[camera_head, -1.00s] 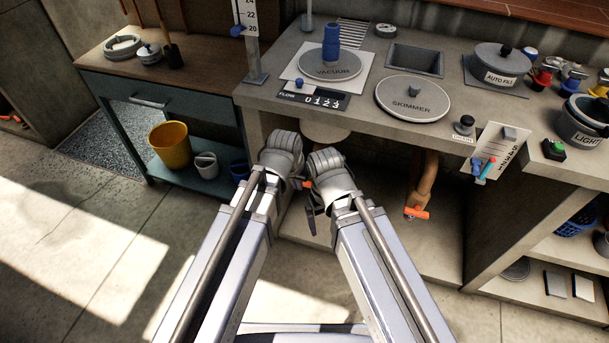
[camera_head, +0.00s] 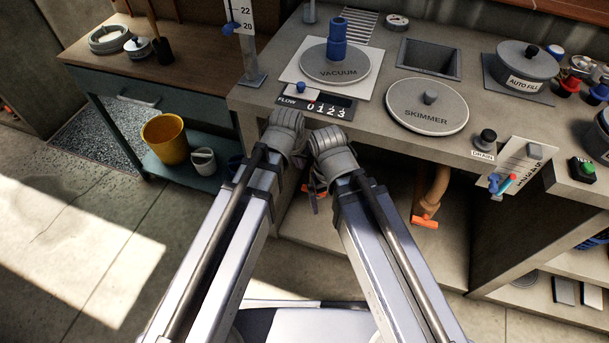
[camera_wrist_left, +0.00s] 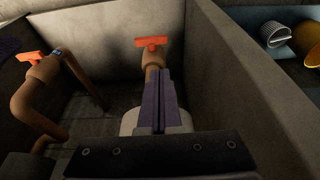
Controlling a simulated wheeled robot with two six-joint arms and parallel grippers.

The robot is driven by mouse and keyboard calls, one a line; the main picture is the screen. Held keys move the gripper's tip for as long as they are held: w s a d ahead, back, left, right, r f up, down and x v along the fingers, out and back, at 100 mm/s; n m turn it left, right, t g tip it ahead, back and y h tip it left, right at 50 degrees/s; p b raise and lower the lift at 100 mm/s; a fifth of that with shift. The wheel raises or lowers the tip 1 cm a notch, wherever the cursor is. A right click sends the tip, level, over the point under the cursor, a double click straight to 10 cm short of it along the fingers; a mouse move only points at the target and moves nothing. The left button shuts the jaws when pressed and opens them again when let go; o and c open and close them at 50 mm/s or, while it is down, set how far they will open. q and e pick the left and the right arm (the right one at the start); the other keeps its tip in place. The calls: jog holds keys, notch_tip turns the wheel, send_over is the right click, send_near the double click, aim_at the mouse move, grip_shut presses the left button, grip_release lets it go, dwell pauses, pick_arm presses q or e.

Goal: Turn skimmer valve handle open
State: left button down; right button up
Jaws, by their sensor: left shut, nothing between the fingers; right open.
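An orange valve handle (camera_head: 424,221) sits on a brown pipe below the counter, under the grey SKIMMER lid (camera_head: 428,105). In the left wrist view, one orange T-handle (camera_wrist_left: 152,42) stands just beyond my left fingertips, with a visible gap. A second orange handle (camera_wrist_left: 30,60) is on a bent pipe at the left. My left gripper (camera_wrist_left: 160,73) is shut and empty; in the head view its wrist hangs at the counter's front edge and hides its fingers. My right gripper (camera_head: 316,198) is open beside it, below the counter edge, mostly hidden by its wrist.
The counter (camera_head: 380,125) overhangs the pipe space. A concrete wall (camera_wrist_left: 240,80) rises close on the right in the left wrist view. A yellow bucket (camera_head: 165,139) stands on the low shelf at left. The floor at left is clear.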

aim_at(306, 190)
pick_arm(q)
jog(key=b+x, duration=1.9)
jog(key=x, duration=0.1)
jog(key=shift+a, duration=0.1)
